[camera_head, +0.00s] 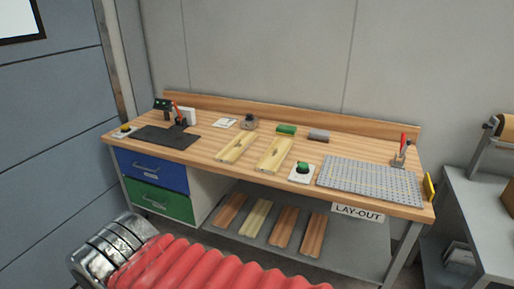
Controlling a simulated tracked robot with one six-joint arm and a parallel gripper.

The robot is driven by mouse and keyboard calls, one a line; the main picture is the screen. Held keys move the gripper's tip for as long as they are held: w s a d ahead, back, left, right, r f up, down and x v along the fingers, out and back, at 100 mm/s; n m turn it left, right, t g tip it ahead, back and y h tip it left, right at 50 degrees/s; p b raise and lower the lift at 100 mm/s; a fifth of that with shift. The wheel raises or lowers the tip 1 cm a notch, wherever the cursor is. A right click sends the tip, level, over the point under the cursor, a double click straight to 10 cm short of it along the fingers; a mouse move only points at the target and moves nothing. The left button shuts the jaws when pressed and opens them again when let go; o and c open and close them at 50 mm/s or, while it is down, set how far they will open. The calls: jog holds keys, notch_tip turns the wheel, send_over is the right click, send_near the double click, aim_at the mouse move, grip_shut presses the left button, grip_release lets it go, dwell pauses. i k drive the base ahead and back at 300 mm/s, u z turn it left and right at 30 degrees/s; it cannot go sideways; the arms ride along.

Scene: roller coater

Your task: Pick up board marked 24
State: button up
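Two pale boards lie side by side on the wooden workbench (195,153): a left board (236,148) and a right board (274,155). Each has a small dark mark near its middle, too small to read. Several more boards lie on the grey lower shelf (240,233): a reddish one (230,209), a pale one (256,217), and two reddish-brown ones (286,228) (314,234). I cannot read a 24 on any board. My gripper is not in view.
On the bench are a black mat (164,136), a green block (286,130), a grey block (318,135), a green button box (302,172) and a grey perforated plate (370,181). Blue (152,171) and green drawers (160,200) are at left. A grey stand (480,215) is at right.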

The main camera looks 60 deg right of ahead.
aim_at(236, 148)
jog(key=z, duration=0.6)
jog(key=i, duration=3.4)
jog(key=z, duration=0.8)
